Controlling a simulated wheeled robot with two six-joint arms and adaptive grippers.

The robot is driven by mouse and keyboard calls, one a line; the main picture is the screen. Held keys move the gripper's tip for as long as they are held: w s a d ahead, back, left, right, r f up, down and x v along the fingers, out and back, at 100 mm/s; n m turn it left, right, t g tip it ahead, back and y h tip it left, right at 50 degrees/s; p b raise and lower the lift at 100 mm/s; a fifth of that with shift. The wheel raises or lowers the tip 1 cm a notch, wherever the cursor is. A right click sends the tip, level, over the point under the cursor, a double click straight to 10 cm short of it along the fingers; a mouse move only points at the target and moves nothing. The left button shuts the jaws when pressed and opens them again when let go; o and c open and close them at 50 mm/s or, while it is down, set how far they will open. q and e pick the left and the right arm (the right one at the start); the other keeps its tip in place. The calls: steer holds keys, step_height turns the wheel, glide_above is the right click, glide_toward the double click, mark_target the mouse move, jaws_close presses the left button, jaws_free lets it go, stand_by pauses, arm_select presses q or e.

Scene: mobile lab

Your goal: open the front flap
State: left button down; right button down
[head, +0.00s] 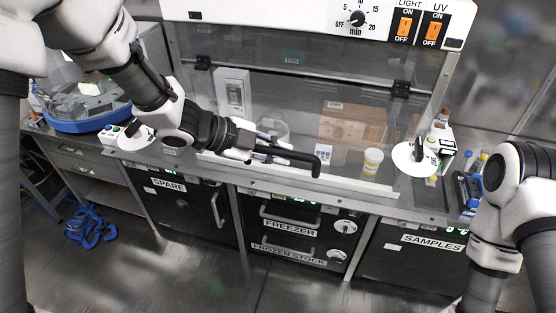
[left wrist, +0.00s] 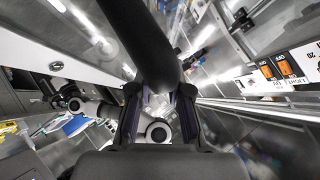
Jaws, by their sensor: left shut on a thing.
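The front flap (head: 290,85) is a clear panel on the cabinet, hanging from two dark hinges below the control panel. Its black bar handle (head: 305,160) is near the flap's lower part and bends down at its right end. My left gripper (head: 255,150) is shut on the handle near its left end. In the left wrist view the dark handle (left wrist: 158,60) runs between the fingers of my left gripper (left wrist: 160,105). I cannot tell whether the flap's lower edge stands clear of the sill. My right gripper is out of view; only my right arm shows at the right.
Inside the cabinet are a cardboard box (head: 352,125) and a small yellow-white cup (head: 372,161). White discs stand on the bench at left (head: 137,136) and right (head: 414,158). A blue basin (head: 88,122) is at the far left. Labelled drawers (head: 290,228) lie below.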

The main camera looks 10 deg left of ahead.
arm_select(q)
steer(key=shift+r+g+p, duration=0.3)
steer(key=shift+r, duration=1.1)
steer(key=c, duration=1.1)
jaws_free()
steer(key=shift+s+a+r+n, duration=0.1)
steer(key=shift+a+r+n, duration=0.1)
steer(key=shift+r+n, duration=0.1)
steer(key=v, duration=1.1)
